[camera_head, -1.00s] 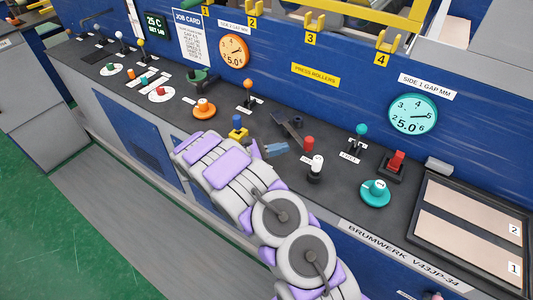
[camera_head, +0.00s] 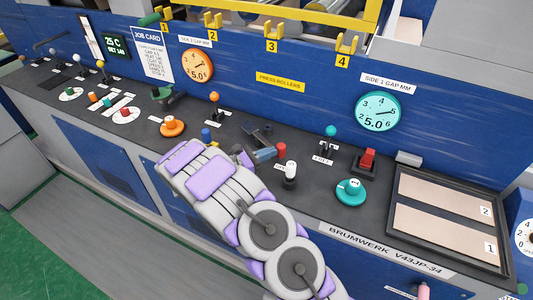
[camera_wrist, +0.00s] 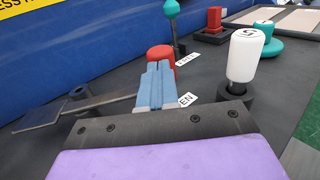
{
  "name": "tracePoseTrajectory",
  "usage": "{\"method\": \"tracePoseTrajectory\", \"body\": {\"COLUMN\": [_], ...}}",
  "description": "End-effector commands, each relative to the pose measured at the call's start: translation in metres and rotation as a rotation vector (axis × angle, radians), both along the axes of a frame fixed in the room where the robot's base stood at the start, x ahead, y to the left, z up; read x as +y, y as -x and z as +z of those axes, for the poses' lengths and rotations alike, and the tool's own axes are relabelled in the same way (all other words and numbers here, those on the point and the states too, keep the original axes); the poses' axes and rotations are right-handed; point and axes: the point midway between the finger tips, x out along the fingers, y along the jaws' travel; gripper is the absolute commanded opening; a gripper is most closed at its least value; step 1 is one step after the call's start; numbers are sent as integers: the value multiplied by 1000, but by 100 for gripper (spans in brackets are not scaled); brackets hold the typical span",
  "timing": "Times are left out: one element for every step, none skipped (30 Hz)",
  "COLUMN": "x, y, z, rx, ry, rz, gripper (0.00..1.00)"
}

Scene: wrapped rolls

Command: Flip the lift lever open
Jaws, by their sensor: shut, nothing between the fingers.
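My gripper (camera_head: 266,153) has blue fingers, which also show in the wrist view (camera_wrist: 157,70). They are shut, empty and low over the dark console. A flat dark lever (camera_head: 257,131) lies just beyond the fingers; in the wrist view this lever (camera_wrist: 108,99) runs left of them. A red cylinder knob (camera_head: 281,149) is close beyond the fingertips; contact cannot be told. A white-knobbed lever (camera_head: 290,168) stands upright to their right, with a partly hidden label ending in "EN" (camera_wrist: 187,100). A teal-ball lever (camera_head: 330,131) stands farther right. Which lever is the lift lever is not clearly readable.
An orange-ball lever (camera_head: 214,97) and an orange dial (camera_head: 172,126) are to the left. A teal dial (camera_head: 350,192) and a red switch (camera_head: 367,160) are to the right. The blue wall with gauges rises behind the console. My arm hides part of the front.

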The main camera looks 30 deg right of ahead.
Motion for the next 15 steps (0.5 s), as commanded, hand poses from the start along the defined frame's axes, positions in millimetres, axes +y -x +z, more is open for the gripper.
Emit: {"method": "tracePoseTrajectory", "body": {"x": [-4, -7, -10, -12, -14, -16, -18, -20, -22, -24, -26, -28, -30, -31, -33], "y": [0, 1, 2, 2, 2, 2, 2, 2, 2, 3, 2, 2, 2, 1, 1], "z": [3, 3, 3, 3, 2, 2, 2, 1, 1, 0, 0, 1, 1, 1, 0], "rx": [1, 0, 2, 2, 2, 1, 0, 1, 2, 3, 3, 1, 0, -1, -2], "ry": [2, 1, 4, 4, 2, 1, 1, 3, 2, 0, 1, 2, 2, 1, 0], "rz": [24, 40, 61, 75, 91, 113, 126, 140, 159, 172, 187, 203, 216, 231, 246], "gripper": [0, 0, 0, 0, 0, 0, 0, 0, 0, 0, 0, 0, 0, 0, 0]}}
